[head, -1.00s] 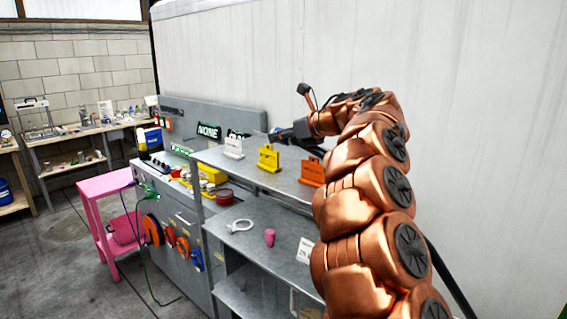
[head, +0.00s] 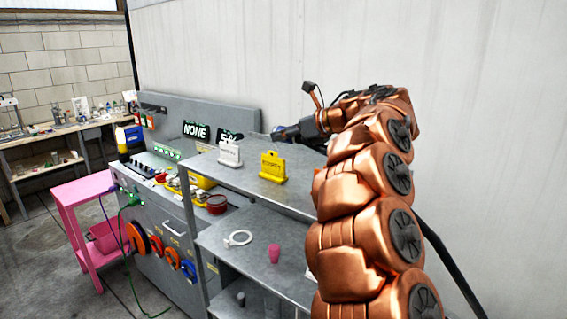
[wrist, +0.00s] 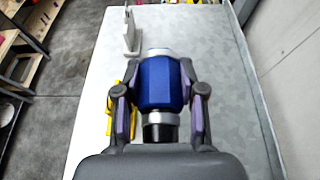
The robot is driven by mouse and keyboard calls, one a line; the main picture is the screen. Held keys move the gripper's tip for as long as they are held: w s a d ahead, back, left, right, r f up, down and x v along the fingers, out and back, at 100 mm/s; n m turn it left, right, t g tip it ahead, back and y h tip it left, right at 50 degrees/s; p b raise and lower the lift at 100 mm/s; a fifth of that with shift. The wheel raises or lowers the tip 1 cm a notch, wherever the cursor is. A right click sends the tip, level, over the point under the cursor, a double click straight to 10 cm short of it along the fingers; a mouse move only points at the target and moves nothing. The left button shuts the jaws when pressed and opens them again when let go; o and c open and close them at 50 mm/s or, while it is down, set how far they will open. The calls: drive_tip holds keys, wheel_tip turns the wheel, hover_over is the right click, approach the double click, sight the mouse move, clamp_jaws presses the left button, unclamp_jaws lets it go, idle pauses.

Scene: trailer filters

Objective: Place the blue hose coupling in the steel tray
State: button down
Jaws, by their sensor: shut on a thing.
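The blue hose coupling (wrist: 158,84) is a blue barrel with silver and dark ends. My gripper (wrist: 158,90) is shut on it, one finger on each side, in the wrist view. In the head view my gripper (head: 297,132) is above the back of the upper grey shelf, partly hidden by my copper arm, and a small blue part of the coupling (head: 279,134) shows at its tip. I cannot make out a steel tray for certain in either view.
A white holder (head: 229,153) and a yellow holder (head: 272,168) stand on the upper shelf (head: 238,178). A white ring (head: 238,238) and pink cup (head: 274,253) are on the shelf below. A grey control bench (head: 160,215) and pink table (head: 78,197) are left. A pale wall rises behind.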

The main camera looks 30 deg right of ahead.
sight(289, 170)
drive_tip(key=f, duration=0.2)
drive_tip(key=d+f, duration=0.1)
drive_tip(key=shift+s+f+p, duration=0.15)
drive_tip(key=shift+s+p, duration=0.1)
drive_tip(key=shift+p, duration=0.1)
drive_tip(key=shift+f+p, duration=0.5)
drive_tip(key=shift+f, duration=1.9)
drive_tip(key=shift+f+b, duration=0.2)
drive_tip(key=shift+b, duration=0.1)
drive_tip(key=c, duration=0.7)
unclamp_jaws()
drive_tip(key=shift+r, duration=0.1)
